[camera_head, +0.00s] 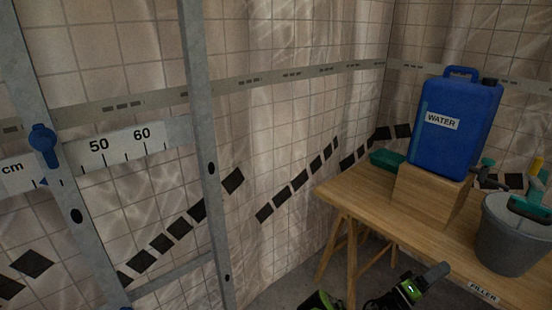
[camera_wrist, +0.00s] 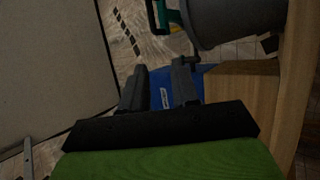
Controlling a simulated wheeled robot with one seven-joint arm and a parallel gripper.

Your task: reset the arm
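My gripper (camera_wrist: 160,70) shows in the wrist view with its two dark fingers apart and nothing between them. The blue water canister lies in the background beyond the gap. In the head view, parts of my arm in green and black show at the bottom edge, low in front of the wooden table (camera_head: 355,200).
A metal lift frame (camera_head: 200,120) with a cm scale (camera_head: 120,150) and blue knob (camera_head: 43,139) stands left. The table carries a blue water canister (camera_head: 455,130) on a wooden block (camera_head: 430,195), a grey bucket (camera_head: 510,240) and a green tray (camera_head: 386,160). A pale flat surface (camera_wrist: 50,70) fills the wrist view's left.

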